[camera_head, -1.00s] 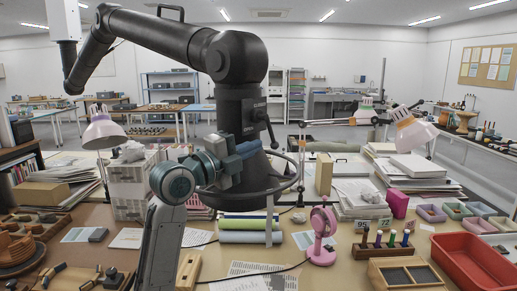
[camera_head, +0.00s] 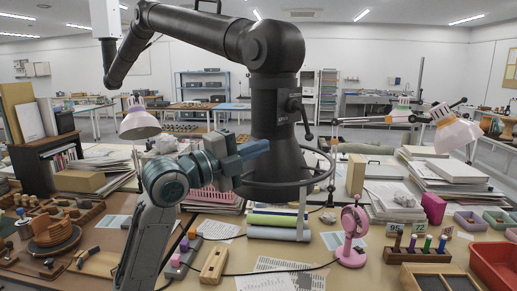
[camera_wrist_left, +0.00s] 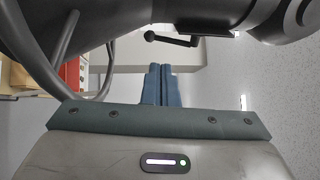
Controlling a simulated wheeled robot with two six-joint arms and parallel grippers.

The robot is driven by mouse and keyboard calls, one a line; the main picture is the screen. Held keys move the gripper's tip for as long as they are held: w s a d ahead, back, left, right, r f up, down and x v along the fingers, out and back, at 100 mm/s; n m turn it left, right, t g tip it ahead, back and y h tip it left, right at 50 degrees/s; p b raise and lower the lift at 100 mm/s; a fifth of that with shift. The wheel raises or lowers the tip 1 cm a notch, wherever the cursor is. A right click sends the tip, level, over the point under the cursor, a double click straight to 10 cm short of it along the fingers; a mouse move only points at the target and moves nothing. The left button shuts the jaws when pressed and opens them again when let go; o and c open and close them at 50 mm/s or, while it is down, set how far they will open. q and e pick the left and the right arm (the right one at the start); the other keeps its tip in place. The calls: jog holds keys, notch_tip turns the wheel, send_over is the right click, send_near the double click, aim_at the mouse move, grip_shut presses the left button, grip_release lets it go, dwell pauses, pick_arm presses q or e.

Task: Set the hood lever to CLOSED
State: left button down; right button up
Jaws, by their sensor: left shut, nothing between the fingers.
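The black fume hood (camera_head: 272,120) hangs from a thick jointed duct, with a wire ring around its lower end. Its hood lever (camera_head: 303,115) is on the right side of the neck, slanting downward to a ball knob. In the left wrist view the lever (camera_wrist_left: 172,38) lies sideways beyond the fingers, knob at left. My left gripper (camera_head: 264,147) is shut and empty, its blue fingers pointing right in front of the hood, left of and below the lever, apart from it. Any lever markings are too small to read. My right gripper is not in view.
The wire ring (camera_head: 330,178) curves around the hood below my gripper. A pink stand (camera_head: 352,230), rolled sheets (camera_head: 275,233) and a wooden block (camera_head: 214,265) are on the desk below. Desk lamps (camera_head: 455,132) and paper stacks stand to the right.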

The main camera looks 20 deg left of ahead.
pick_arm(q)
jog(key=shift+d, duration=0.1)
jog(key=d+n+p, duration=0.1)
jog(key=n, duration=0.1)
jog(key=d+f+n+t+p, duration=0.1)
jog(key=n, duration=0.2)
jog(key=d+n+t+p, duration=0.1)
jog(key=n, duration=0.1)
jog(key=shift+d+f+y+p, duration=0.3)
jog(key=shift+d+f, duration=0.05)
jog(key=shift+f, duration=0.05)
jog(key=shift+s+d+f+n+p, duration=0.1)
jog(key=shift+d+n+p, duration=0.1)
jog(key=shift+n, duration=0.35)
jog(key=shift+s+d+f+n+p, duration=0.1)
jog(key=shift+d+n+p, duration=0.1)
jog(key=shift+n, duration=0.35)
jog(key=s+n+t+y+p, duration=0.1)
jog(key=n+y, duration=0.1)
jog(key=n, duration=0.3)
jog(key=s+f+n+t+y+p, duration=0.1)
jog(key=n+y+p, duration=0.1)
jog(key=n, duration=0.3)
jog(key=s+n+t+y+p, duration=0.1)
jog(key=s+n+y, duration=0.1)
jog(key=n, duration=0.3)
jog(key=shift+d+f+t+y, duration=0.3)
jog(key=shift+f, duration=0.1)
jog(key=shift+w, duration=0.1)
